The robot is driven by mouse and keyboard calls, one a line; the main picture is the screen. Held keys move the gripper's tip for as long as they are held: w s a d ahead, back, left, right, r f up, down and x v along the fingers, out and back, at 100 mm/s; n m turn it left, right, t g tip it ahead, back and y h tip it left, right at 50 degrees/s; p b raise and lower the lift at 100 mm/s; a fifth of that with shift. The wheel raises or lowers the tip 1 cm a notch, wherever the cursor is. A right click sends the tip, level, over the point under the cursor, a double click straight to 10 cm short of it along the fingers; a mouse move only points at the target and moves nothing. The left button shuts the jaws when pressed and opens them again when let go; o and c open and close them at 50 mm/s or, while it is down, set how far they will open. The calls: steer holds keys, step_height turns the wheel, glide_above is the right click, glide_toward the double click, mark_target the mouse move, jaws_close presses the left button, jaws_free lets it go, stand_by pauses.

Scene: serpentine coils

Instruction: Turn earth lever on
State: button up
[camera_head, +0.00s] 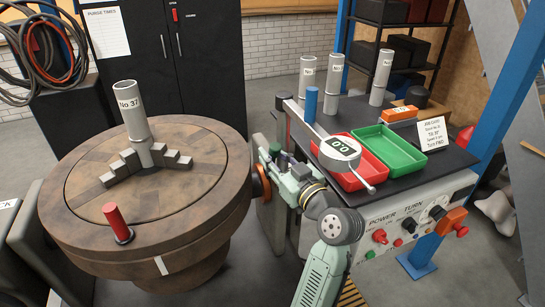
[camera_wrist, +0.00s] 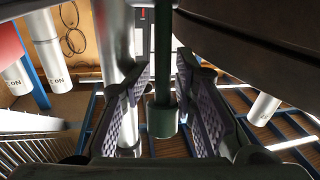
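A dark green rod with a thicker lower end (camera_wrist: 162,118) stands between the two fingers of my gripper (camera_wrist: 164,68) in the wrist view. The fingers are apart, with gaps visible on both sides of the rod. In the head view my gripper (camera_head: 266,150) is between the round table and the control bench, with a small green piece (camera_head: 275,149) at it. No earth label is readable, so I cannot tell for certain that this rod is the earth lever. The bench's front panel (camera_head: 385,245) carries POWER and TURN labels and red knobs (camera_head: 380,236).
The round brown table (camera_head: 205,215) close on the left bears a grey post (camera_head: 133,110) and a red handle (camera_head: 117,222). A blue post (camera_head: 500,110) stands right.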

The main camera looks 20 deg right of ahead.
steer(key=shift+s, duration=0.1)
stand_by(0.6)
steer(key=shift+v, duration=3.95)
